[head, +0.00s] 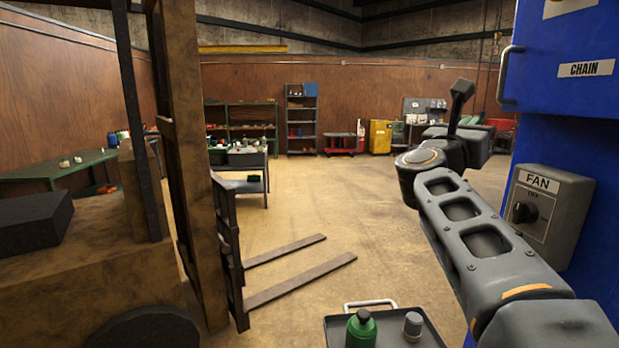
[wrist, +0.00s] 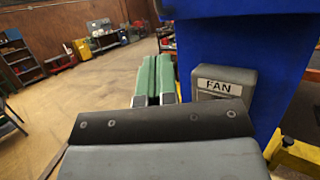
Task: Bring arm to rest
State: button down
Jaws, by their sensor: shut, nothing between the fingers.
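My arm (head: 470,225) reaches from the lower right of the head view out over the floor, beside the blue cabinet. In the wrist view my gripper (wrist: 155,62) shows as two green fingers closed together, with nothing between them. It points out past the grey FAN switch box (wrist: 222,82), which is to its right, and I see no contact. In the head view the fingers are hard to make out behind the wrist. The FAN box (head: 548,215) with its dark knob is right of my arm.
The blue cabinet (head: 590,75) with a CHAIN label and handle stands close on the right. A tray (head: 430,337) with a green bottle (head: 361,330) and a grey-capped container (head: 412,325) is below. A forklift (head: 190,180) with low forks stands left. The middle floor is clear.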

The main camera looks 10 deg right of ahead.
jog(key=w+a+f+n+t+y, duration=0.4)
jog(key=n+y, duration=0.1)
jog(key=n, duration=0.5)
jog(key=w+a+f+n+t+y, duration=0.3)
jog(key=w+f+n+y, duration=0.15)
jog(key=n, duration=0.55)
jog(key=a+f+n+g+y, duration=0.2)
jog(key=a+f+n+y, duration=0.55)
jog(key=f+n, duration=0.45)
jog(key=s+a+f+n+g+y, duration=0.1)
jog(key=s+a+f+n+g, duration=0.2)
jog(key=s+f+n+g, duration=0.3)
jog(key=s+a+f+n+g+y, duration=0.1)
jog(key=s+a+f+n+g, duration=0.3)
jog(key=s+f+n, duration=0.6)
jog(key=s+f+g, duration=0.2)
jog(key=s+f, duration=0.2)
jog(key=f, duration=0.2)
jog(key=shift+s+a+p, duration=0.25)
jog(key=shift+p, duration=0.05)
jog(key=shift+f, duration=0.1)
